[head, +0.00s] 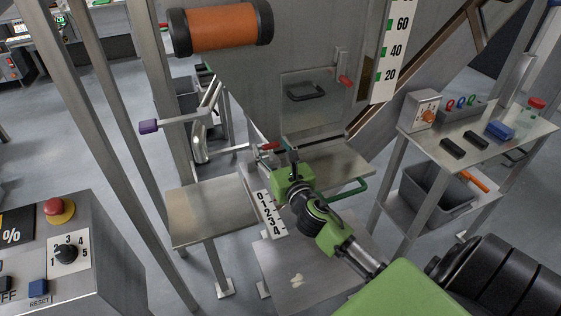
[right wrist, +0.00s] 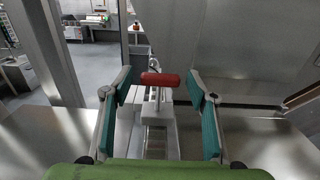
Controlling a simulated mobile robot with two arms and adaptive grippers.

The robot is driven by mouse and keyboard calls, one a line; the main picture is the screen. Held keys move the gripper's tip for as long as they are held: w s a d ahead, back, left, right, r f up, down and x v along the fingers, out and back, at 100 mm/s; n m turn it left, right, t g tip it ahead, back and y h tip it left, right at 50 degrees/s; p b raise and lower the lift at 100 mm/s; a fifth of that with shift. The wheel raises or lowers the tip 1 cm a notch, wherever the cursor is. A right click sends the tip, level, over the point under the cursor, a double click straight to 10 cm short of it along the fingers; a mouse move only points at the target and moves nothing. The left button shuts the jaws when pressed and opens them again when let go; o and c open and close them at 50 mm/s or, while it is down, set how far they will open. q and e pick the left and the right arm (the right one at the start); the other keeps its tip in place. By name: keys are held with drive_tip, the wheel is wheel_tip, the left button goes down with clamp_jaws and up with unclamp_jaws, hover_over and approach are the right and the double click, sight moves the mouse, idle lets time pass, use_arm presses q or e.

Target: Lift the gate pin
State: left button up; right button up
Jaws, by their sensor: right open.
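The gate pin, a red T-shaped handle on a pale stem, stands upright on a metal block at the end of the numbered slide; its red bar (right wrist: 160,80) shows in the right wrist view. In the head view the red bar (head: 269,146) is small, just left of my right gripper's fingers. My right gripper (head: 281,153) is open. In the right wrist view its teal-padded fingers (right wrist: 160,92) stand on either side of the red bar, with gaps on both sides. The bar seems to lie beyond or between the fingertips; the exact depth is unclear. My left gripper is not in view.
A metal panel with a black handle (head: 307,91) and a red lever (head: 345,81) rises behind. A purple-knobbed lever (head: 149,126) is at left. A numbered scale strip (head: 269,213) runs along the slide. A side table (head: 487,128) stands right, a control console (head: 100,262) front left.

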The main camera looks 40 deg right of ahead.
drive_tip(key=v, duration=1.1)
drive_tip(key=shift+w, duration=0.1)
